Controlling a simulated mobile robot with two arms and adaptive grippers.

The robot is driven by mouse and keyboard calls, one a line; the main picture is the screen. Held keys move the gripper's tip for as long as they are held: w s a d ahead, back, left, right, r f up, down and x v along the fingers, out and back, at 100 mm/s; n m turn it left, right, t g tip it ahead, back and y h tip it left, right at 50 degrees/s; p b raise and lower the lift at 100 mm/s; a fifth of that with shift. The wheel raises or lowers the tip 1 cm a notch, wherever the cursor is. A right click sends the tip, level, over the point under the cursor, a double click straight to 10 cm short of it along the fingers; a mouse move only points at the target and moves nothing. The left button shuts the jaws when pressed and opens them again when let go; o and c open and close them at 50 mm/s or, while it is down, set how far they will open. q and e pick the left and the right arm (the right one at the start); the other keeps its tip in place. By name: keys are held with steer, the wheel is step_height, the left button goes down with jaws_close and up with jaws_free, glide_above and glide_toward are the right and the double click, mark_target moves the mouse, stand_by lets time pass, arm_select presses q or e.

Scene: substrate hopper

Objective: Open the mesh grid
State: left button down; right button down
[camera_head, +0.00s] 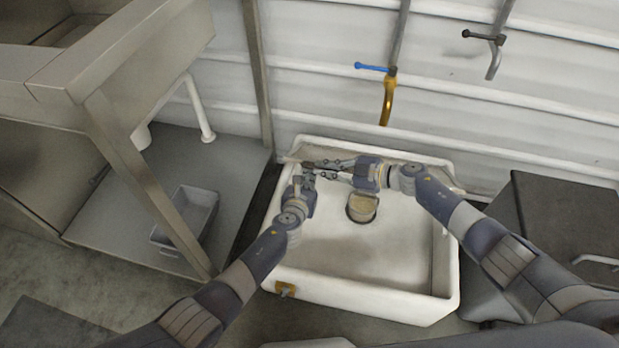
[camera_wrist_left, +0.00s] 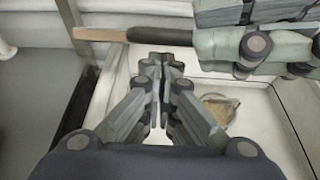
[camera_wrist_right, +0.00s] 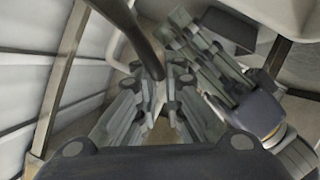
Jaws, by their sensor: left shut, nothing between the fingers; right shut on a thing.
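A round tan piece, which looks like the mesh grid (camera_head: 362,206), sits at the drain in the white sink (camera_head: 400,262). It also shows in the left wrist view (camera_wrist_left: 222,106). Its mesh is too small to make out, and I cannot tell whether it is open. My right gripper (camera_head: 312,168) is shut on a dark bar (camera_wrist_left: 160,37) with a wood-coloured end, near the sink's back left corner. My left gripper (camera_head: 305,178) is shut and empty close beside the right one. Both grippers are left of the grid and apart from it.
A blue-handled tap (camera_head: 388,92) and a black-handled tap (camera_head: 490,45) stand at the white wall behind. A metal table (camera_head: 120,140) is at the left, with a grey bin (camera_head: 190,215) below. A dark cabinet (camera_head: 570,215) stands right. The sink's front half is clear.

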arm_select(q)
steer(key=shift+w+r, duration=0.1)
steer(key=shift+r, duration=0.05)
arm_select(e)
steer(key=shift+w+d, duration=0.1)
arm_select(q)
steer(key=shift+w+d+r, duration=0.1)
steer(key=shift+w+r, duration=0.15)
steer(key=shift+r, duration=0.25)
steer(key=shift+w+d+r, duration=0.1)
steer(key=shift+w+r, duration=0.15)
steer(key=shift+r, duration=0.2)
arm_select(e)
steer(key=shift+f, duration=0.15)
steer(key=c, duration=1.7)
jaws_free()
steer(key=shift+f, duration=0.1)
steer(key=shift+s, duration=0.2)
